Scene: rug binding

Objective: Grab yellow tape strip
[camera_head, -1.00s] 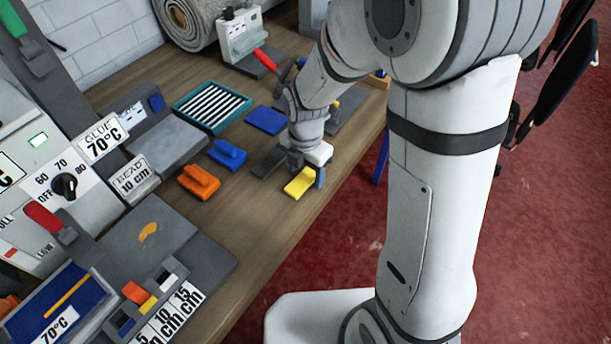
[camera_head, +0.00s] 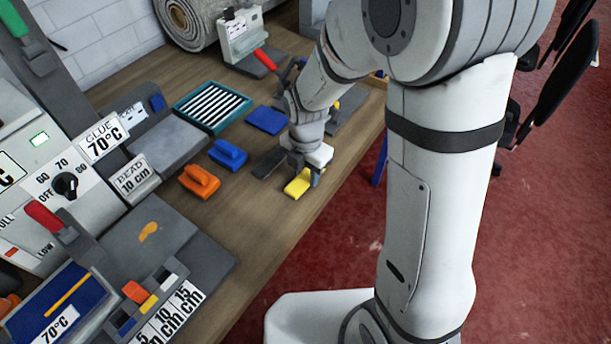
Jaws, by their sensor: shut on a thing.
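The yellow tape strip (camera_head: 298,187) appears as a small flat yellow piece on the wooden bench, near its front edge. My gripper (camera_head: 304,175) points down over it and is shut on its upper part. The fingers and the white gripper body hide the far side of the yellow piece. Whether it still touches the bench cannot be told.
An orange handled block (camera_head: 199,181) and a blue handled block (camera_head: 228,154) stand to the left. A dark plate (camera_head: 268,163) and a flat blue piece (camera_head: 267,120) lie close by. A teal striped tray (camera_head: 212,106) is behind. The bench between gripper and grey machine is partly clear.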

